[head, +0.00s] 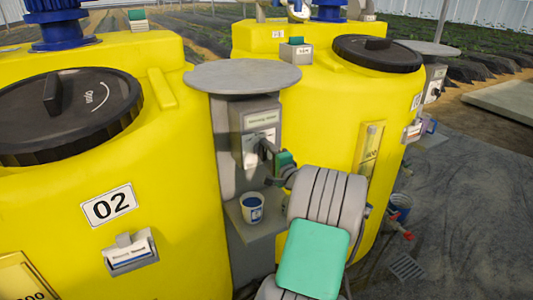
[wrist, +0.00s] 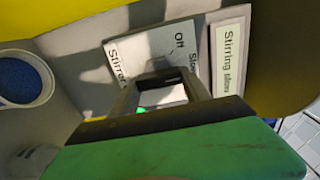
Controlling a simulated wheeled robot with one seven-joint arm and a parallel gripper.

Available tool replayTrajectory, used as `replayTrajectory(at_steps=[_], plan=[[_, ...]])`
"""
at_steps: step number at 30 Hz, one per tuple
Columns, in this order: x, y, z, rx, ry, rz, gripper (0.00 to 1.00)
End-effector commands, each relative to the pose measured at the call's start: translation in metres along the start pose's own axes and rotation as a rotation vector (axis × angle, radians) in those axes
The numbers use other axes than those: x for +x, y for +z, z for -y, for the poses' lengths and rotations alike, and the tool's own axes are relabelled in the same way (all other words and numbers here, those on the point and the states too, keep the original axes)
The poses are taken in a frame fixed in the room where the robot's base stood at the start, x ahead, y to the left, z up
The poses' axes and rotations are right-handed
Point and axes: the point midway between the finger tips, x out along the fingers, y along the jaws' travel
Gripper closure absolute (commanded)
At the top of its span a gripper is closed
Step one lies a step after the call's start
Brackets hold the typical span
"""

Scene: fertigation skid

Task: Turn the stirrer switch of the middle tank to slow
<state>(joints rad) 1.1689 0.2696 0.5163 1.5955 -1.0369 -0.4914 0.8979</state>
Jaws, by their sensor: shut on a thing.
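The yellow tank marked 02 (head: 170,190) stands at left in the head view, with a grey switch box (head: 247,118) on a post at its right side. In the wrist view the box's white switch plate (wrist: 127,53) reads "Stirrer", "Off" and "Slow". A separate strip beside it (wrist: 230,62) reads "Stirring slow". My gripper (head: 264,150) is at the front of the box. In the wrist view my gripper (wrist: 163,85) has its fingers at the plate, shut on the switch knob. The knob is mostly hidden between the fingers, so I cannot read its pointer.
A blue-filled cup (head: 252,208) stands on a small shelf below the box. A round grey cover (head: 243,76) overhangs the box. Another yellow tank (head: 330,110) stands close at right, behind my arm. Dark open floor lies at far right.

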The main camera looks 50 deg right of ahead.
Motion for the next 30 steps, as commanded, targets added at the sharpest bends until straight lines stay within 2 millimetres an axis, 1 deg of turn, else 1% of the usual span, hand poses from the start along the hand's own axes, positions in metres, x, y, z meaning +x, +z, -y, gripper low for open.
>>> replayTrajectory(at_steps=[2, 3, 10, 17, 20, 23, 27, 30], plan=[[0.000, 0.000, -0.001, 0.001, 0.001, 0.000, 0.85], [0.000, 0.000, -0.001, 0.000, 0.001, 0.000, 0.41], [0.000, 0.000, 0.000, 0.000, 0.000, 0.000, 0.23], [0.000, 0.000, 0.000, -0.001, 0.000, 0.000, 0.23], [-0.007, -0.001, -0.001, 0.000, 0.001, -0.002, 0.23], [-0.025, -0.002, -0.001, 0.000, 0.000, -0.005, 0.23], [-0.055, -0.002, -0.002, 0.000, 0.000, -0.005, 0.23], [-0.070, -0.001, -0.001, 0.000, 0.001, -0.003, 0.23]])
